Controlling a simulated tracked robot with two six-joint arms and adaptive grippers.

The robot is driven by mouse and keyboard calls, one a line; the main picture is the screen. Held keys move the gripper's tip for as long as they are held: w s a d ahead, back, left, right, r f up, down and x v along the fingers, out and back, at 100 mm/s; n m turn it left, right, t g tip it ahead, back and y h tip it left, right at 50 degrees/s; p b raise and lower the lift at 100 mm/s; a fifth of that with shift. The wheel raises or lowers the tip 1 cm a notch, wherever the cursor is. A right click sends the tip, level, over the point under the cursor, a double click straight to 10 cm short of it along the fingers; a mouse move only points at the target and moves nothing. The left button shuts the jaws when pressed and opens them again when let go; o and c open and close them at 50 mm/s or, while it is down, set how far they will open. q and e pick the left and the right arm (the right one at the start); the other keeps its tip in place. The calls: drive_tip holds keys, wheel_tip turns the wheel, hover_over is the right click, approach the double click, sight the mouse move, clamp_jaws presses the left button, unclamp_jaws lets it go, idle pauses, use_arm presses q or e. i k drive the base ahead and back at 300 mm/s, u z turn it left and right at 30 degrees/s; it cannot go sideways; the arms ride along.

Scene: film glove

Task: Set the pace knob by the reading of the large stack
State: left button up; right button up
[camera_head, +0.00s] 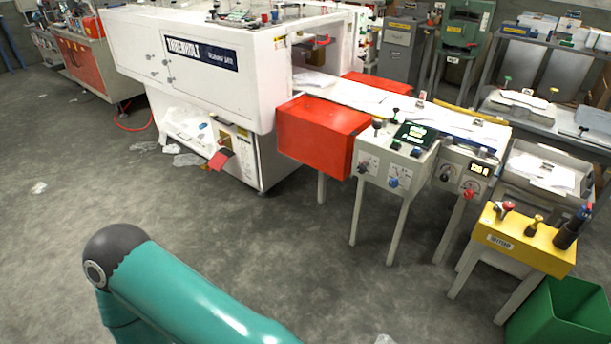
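Two small control panels stand at the end of the conveyor. The nearer one has a lit green screen (415,133), a blue knob (393,183) and a dark knob (363,168). The other has a small lit digital readout (479,169), a black knob (445,176) and a red knob (467,194). Labels and digits are too small to read surely, so I cannot tell which one is the pace knob. Paper lies on the conveyor (370,98) and in a grey tray (548,175); I cannot tell which is the large stack. Neither gripper is in view.
My teal arm link crosses the bottom left. A large white machine (205,75) with a red guard box (318,132) stands behind. A yellow tool stand (525,246) and green bin (557,315) are at the right. The grey floor (300,250) in front is mostly clear.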

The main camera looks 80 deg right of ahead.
sight(393, 182)
drive_tip(key=u, duration=0.05)
drive_tip(key=i, duration=0.25)
drive_tip(key=z, duration=2.9)
drive_tip(key=k, duration=0.45)
drive_tip(key=z, duration=0.45)
drive_tip(key=i, duration=1.5)
drive_tip(key=u, duration=0.35)
